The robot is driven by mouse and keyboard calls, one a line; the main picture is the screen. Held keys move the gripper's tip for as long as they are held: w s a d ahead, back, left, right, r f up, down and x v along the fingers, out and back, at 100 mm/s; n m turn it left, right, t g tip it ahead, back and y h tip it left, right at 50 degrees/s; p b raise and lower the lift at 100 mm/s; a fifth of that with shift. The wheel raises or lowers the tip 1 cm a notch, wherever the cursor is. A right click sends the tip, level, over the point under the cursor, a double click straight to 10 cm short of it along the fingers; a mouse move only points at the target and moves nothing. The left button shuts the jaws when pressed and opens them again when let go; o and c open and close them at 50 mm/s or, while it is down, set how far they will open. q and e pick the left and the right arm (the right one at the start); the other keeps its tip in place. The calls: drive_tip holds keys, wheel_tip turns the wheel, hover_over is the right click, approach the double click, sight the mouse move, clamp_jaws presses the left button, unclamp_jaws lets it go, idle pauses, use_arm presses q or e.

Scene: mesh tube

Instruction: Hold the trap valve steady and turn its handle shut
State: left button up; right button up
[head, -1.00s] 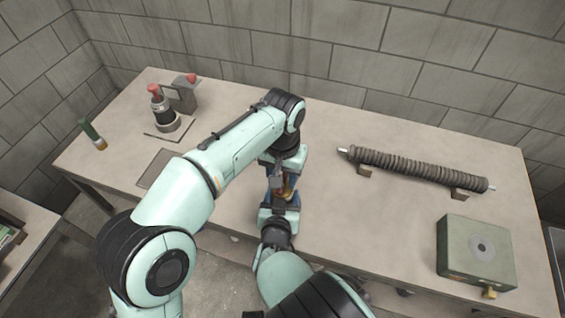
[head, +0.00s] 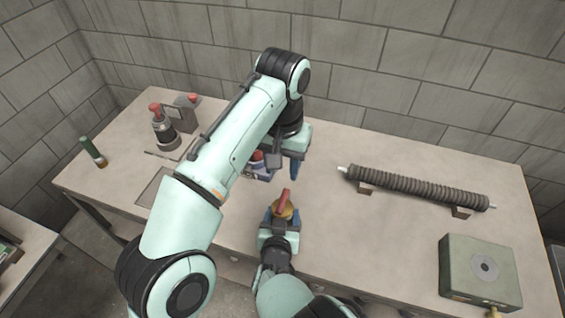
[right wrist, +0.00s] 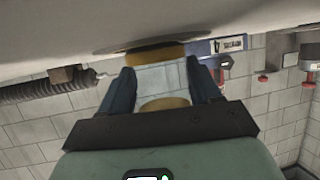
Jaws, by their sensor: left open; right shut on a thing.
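The trap valve (head: 288,211) has a brass body and a red handle (head: 284,198). The handle points toward the back of the table in the head view. My right gripper (head: 279,219) is shut on the valve from the front. In the right wrist view, its blue fingers sit on both sides of a pale block with brass-coloured ends (right wrist: 162,76); the handle does not show there. My left gripper (head: 283,166) is open and empty, above and behind the valve, apart from the handle. My left arm hides part of the table behind it.
A ribbed dark tube (head: 415,186) lies on small blocks at right. A green box (head: 480,270) stands at front right. A red-topped pump-like device (head: 163,128) and a green tube (head: 93,150) are at left. A partly hidden red-and-blue item (head: 257,172) is beside my left gripper.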

drive_tip(key=o, duration=1.3)
drive_tip(key=shift+c, duration=0.2)
drive_tip(key=shift+s, duration=0.1)
